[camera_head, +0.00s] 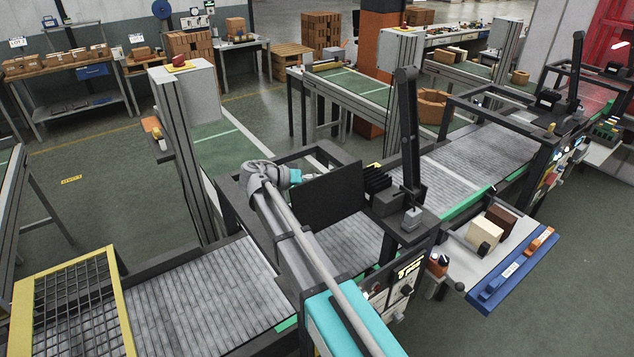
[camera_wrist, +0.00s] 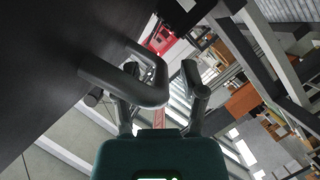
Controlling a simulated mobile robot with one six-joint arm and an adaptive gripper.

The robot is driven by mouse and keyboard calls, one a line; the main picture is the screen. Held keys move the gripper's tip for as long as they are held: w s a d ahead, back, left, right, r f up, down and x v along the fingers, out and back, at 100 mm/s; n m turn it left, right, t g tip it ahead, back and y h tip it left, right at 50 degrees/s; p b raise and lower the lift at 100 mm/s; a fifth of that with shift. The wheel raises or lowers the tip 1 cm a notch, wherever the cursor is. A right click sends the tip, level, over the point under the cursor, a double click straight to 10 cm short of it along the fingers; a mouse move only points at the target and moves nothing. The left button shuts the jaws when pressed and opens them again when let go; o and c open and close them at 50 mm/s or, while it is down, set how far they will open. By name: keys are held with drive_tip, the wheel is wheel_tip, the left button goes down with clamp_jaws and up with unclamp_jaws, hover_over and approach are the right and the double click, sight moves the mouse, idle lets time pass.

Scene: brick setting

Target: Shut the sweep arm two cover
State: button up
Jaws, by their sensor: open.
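A flat black panel (camera_head: 328,196), which looks like the cover, stands raised over the near conveyor station in the head view. In the wrist view its dark face (camera_wrist: 50,60) fills the left side. A grey bent bar like a handle (camera_wrist: 145,92) stands out from that face. My gripper (camera_wrist: 160,100) is open, with its fingers close to this bar. The bar overlaps the left finger, and I cannot tell whether they touch. In the head view my wrist is at the panel's left edge, and the fingers are not clearly visible. No label naming the cover is readable.
A black upright post (camera_head: 408,140) stands right of the panel. A black frame surrounds the station over the roller conveyor (camera_head: 195,300). A side shelf (camera_head: 475,255) holds blocks and a blue tray (camera_head: 512,270). A yellow-edged mesh guard (camera_head: 70,305) is at lower left.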

idle(0.3)
clamp_jaws()
drive_tip(key=shift+d, duration=0.25)
